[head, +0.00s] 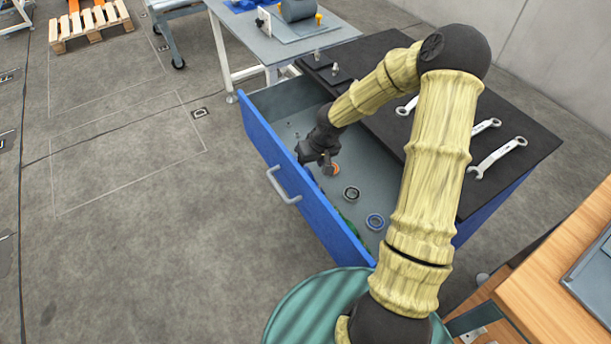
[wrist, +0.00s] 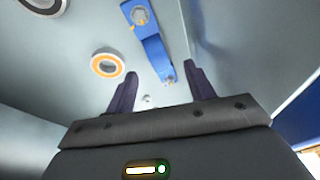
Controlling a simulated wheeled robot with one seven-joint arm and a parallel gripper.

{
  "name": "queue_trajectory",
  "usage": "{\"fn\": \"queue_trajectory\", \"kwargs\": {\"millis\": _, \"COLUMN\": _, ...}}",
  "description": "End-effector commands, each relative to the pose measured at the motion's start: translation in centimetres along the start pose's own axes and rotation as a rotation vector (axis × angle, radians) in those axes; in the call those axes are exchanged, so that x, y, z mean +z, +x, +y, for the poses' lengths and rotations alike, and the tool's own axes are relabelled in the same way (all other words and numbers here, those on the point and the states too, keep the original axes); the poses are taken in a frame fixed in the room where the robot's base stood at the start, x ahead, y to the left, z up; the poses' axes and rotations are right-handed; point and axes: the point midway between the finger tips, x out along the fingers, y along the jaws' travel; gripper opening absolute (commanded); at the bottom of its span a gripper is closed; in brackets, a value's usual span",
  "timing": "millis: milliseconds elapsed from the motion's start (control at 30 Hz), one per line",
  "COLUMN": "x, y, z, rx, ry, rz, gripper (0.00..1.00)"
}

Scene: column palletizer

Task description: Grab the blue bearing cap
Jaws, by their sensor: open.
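A long blue piece (wrist: 153,48), which looks like the blue bearing cap, lies on the drawer floor in the wrist view. It has a grey round feature at its far end and a small metallic one at its near end. My gripper (wrist: 160,72) is open and empty, and the near end of the blue piece appears between its fingertips. The gap between them in height cannot be told. In the head view my gripper (head: 318,157) reaches down into the open drawer, and I cannot make out the blue piece there.
The blue-fronted drawer (head: 314,214) stands open, its walls close around my gripper. An orange ring (wrist: 107,65) lies left of the blue piece. Wrenches (head: 497,157) lie on the dark cabinet top.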

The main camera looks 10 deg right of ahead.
Motion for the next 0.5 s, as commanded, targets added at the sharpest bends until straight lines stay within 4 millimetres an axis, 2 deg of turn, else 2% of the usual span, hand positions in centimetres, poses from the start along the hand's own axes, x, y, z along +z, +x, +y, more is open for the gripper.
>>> {"fn": "queue_trajectory", "kwargs": {"millis": 167, "x": -0.1, "y": 1.4, "z": 0.0, "rx": -0.001, "ry": -0.001, "rz": -0.001, "gripper": 0.54}}
{"fn": "queue_trajectory", "kwargs": {"millis": 400, "x": -0.2, "y": 4.8, "z": 0.1, "rx": 0.000, "ry": -0.001, "rz": -0.001, "gripper": 0.54}}
{"fn": "queue_trajectory", "kwargs": {"millis": 500, "x": -0.3, "y": 5.2, "z": 0.1, "rx": 0.001, "ry": -0.001, "rz": -0.001, "gripper": 0.54}}
